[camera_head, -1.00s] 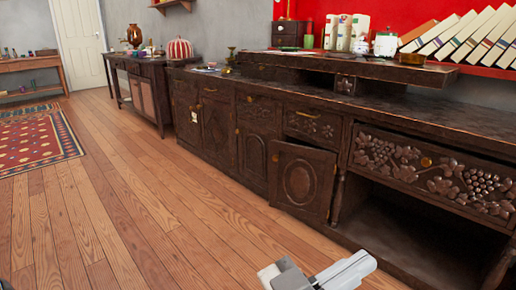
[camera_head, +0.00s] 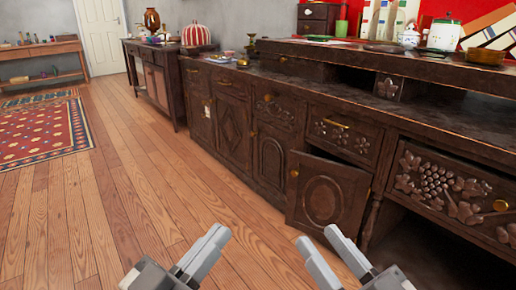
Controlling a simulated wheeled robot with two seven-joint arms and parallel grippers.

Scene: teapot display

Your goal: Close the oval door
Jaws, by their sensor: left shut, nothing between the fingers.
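The oval door (camera_head: 328,200) is a dark carved wooden door with an oval panel, low in the long cabinet. It stands partly open, with a dark gap along its top and a brass knob (camera_head: 294,173) near its left edge. My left gripper (camera_head: 218,233) is shut and empty, in front of and to the left of the door in the picture. My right gripper (camera_head: 318,238) has its fingers apart and empty, just below the door in the picture. I cannot tell whether it touches the door.
Another oval-panelled door (camera_head: 270,160) to the left is closed. An open dark compartment (camera_head: 425,245) lies to the right, under a carved drawer (camera_head: 440,185). Wooden floor (camera_head: 110,210) is clear on the left, up to a red rug (camera_head: 40,130).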

